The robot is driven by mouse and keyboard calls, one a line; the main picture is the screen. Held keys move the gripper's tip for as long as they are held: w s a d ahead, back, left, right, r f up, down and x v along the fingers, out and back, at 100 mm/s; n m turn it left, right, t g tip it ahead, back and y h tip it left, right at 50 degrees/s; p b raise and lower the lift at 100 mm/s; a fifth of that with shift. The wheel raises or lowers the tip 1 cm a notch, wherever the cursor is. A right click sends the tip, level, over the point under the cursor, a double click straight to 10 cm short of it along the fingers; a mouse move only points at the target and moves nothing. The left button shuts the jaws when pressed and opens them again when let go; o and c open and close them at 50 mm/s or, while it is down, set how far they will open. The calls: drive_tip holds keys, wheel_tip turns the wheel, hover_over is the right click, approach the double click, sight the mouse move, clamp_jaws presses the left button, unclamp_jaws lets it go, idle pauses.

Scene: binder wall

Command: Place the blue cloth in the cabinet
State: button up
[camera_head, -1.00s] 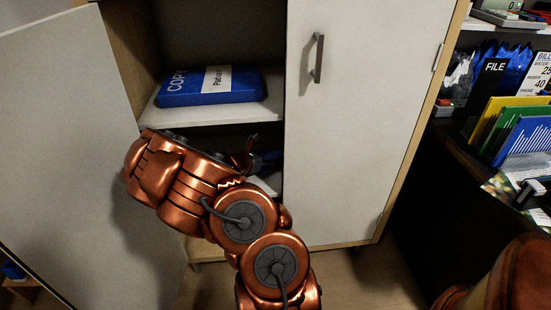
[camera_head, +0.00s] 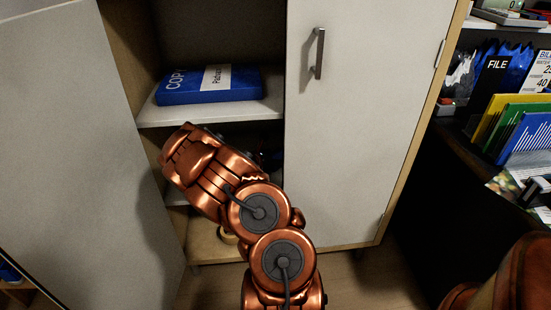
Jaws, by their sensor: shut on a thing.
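The cabinet has a pale shelf (camera_head: 215,113) in its open left half, and its left door (camera_head: 75,150) is swung open. My arm reaches into the opening below that shelf. Only a small dark part of my gripper (camera_head: 262,157) shows past my copper wrist, at the front of the lower compartment. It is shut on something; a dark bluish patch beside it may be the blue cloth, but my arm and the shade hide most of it.
A blue copy paper pack (camera_head: 208,85) lies on the upper shelf. The right cabinet door (camera_head: 355,130) is shut. A tan ring-shaped thing (camera_head: 228,238) is on the cabinet floor, partly behind my arm. A dark desk with folders (camera_head: 515,125) stands at the right.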

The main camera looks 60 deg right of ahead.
drive_tip(key=shift+f, duration=0.1)
drive_tip(key=o, duration=1.1)
drive_tip(key=shift+o, duration=0.2)
drive_tip(key=shift+a+r, duration=0.15)
drive_tip(key=shift+r, duration=0.1)
drive_tip(key=p+v, duration=0.2)
drive_tip(key=v, duration=0.9)
drive_tip(key=shift+a+r, duration=0.1)
drive_tip(key=shift+a, duration=0.2)
drive_tip(key=shift+r, duration=0.1)
